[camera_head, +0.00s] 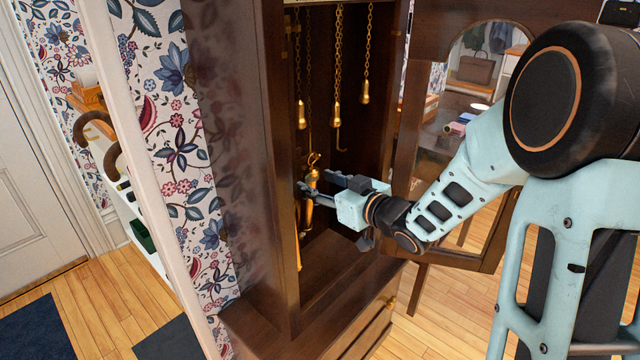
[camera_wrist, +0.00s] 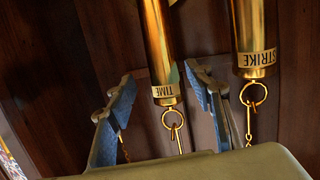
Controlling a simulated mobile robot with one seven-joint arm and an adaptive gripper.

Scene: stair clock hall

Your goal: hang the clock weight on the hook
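In the wrist view, which appears upside down, a brass cylinder labelled TIME (camera_wrist: 160,60) shows between the two fingers of my gripper (camera_wrist: 158,95). Gaps show on both sides of it. Its end ring has a small brass link or hook at it; I cannot tell whether they are engaged. A second brass cylinder labelled STRIKE (camera_wrist: 252,30) is beside it, its ring meeting a thin chain. In the head view, my gripper (camera_head: 315,188) is inside the tall clock case, fingers apart around a brass weight (camera_head: 311,179). One finger partly covers this weight.
Chains with brass end pieces (camera_head: 365,92) hang in the case; a curved hook (camera_head: 340,146) shows below one. The case's left front post (camera_head: 281,170) is close to my gripper. The glazed door (camera_head: 440,160) stands open on the right, behind my arm.

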